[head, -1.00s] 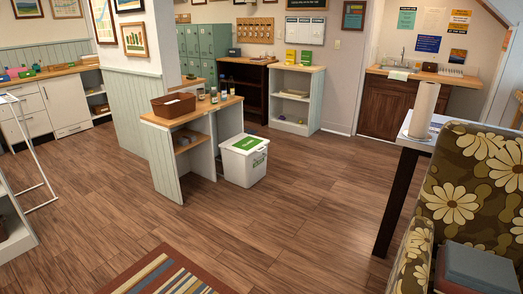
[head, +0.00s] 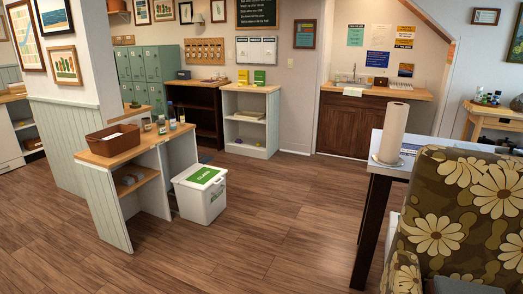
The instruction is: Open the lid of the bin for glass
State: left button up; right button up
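The bin for glass (head: 205,203) is a white box with a green label on its white lid (head: 201,176). It stands on the wooden floor, left of the middle of the head view, against the right side of a small wooden-topped shelf unit. The lid is shut. Neither of my grippers is in view.
The shelf unit (head: 103,160) holds a brown basket (head: 113,140) and several bottles. A table (head: 377,165) with a paper towel roll (head: 393,132) and a flowered armchair (head: 455,215) stand at the right. The floor (head: 290,215) in front of the bin is clear.

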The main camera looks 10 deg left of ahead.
aim_at(204, 178)
jog(key=i+j+u, duration=0.1)
jog(key=i+u, duration=0.4)
jog(key=i, duration=1.7)
